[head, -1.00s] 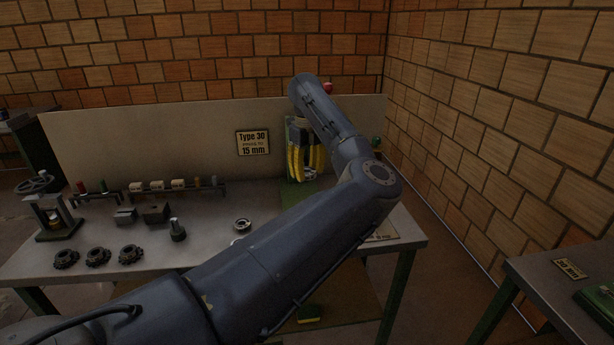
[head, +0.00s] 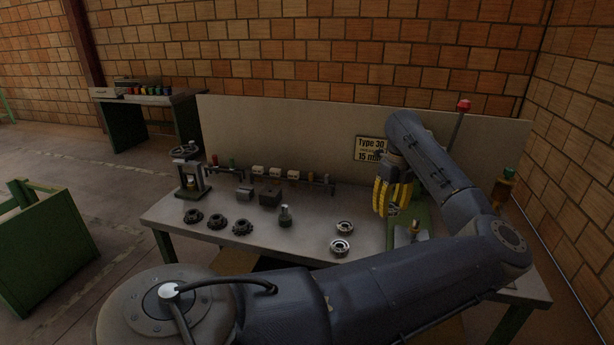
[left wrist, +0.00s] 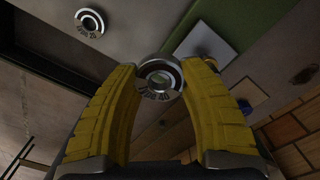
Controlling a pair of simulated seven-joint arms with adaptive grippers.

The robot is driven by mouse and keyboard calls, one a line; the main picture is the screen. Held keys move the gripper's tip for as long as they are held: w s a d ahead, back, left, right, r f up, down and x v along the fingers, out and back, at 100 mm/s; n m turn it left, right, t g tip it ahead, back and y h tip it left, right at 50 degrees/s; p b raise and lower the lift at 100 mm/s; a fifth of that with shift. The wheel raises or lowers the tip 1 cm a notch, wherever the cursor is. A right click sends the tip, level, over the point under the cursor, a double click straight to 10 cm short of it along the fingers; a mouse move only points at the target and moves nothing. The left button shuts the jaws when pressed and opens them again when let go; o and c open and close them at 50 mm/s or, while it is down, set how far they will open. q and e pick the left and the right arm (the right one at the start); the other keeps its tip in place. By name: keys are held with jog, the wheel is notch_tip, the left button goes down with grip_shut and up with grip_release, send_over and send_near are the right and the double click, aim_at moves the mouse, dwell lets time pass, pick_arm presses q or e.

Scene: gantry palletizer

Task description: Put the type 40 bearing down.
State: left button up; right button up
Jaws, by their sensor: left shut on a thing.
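My left gripper (head: 393,205) hangs over the right part of the workbench with its yellow fingers pointing down. In the left wrist view, its fingers (left wrist: 160,78) are closed around a metal ring bearing marked Type 40 (left wrist: 158,95), held at the fingertips. Fingers and arm mostly hide this bearing in the head view. Two similar bearings lie on the bench left of the gripper, one behind (head: 344,227) and one in front (head: 341,247). A bearing with a hard-to-read label also shows in the left wrist view (left wrist: 90,22). My right gripper is out of view.
The bench (head: 290,245) holds dark toothed parts (head: 217,221), blocks (head: 269,196) and a hand press (head: 188,170) to the left. A sign (head: 370,149) reads Type 30, 15 mm on the back panel (head: 280,130). A red-topped post (head: 462,120) stands at right. Bare bench surrounds the bearings.

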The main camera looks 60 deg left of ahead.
pick_arm(q)
jog(key=s+a+f+m, duration=0.1)
jog(key=s+f+m, duration=0.15)
jog(key=s, duration=1.25)
jog(key=s+a+f+m, duration=0.1)
jog(key=s+f+m, duration=0.15)
jog(key=s, duration=1.25)
jog(key=shift+m, duration=0.9)
jog(key=f, duration=2.1)
jog(key=shift+s+d, duration=0.1)
jog(key=shift+s, duration=0.2)
jog(key=o, duration=1.2)
notch_tip(320, 180, up, 12)
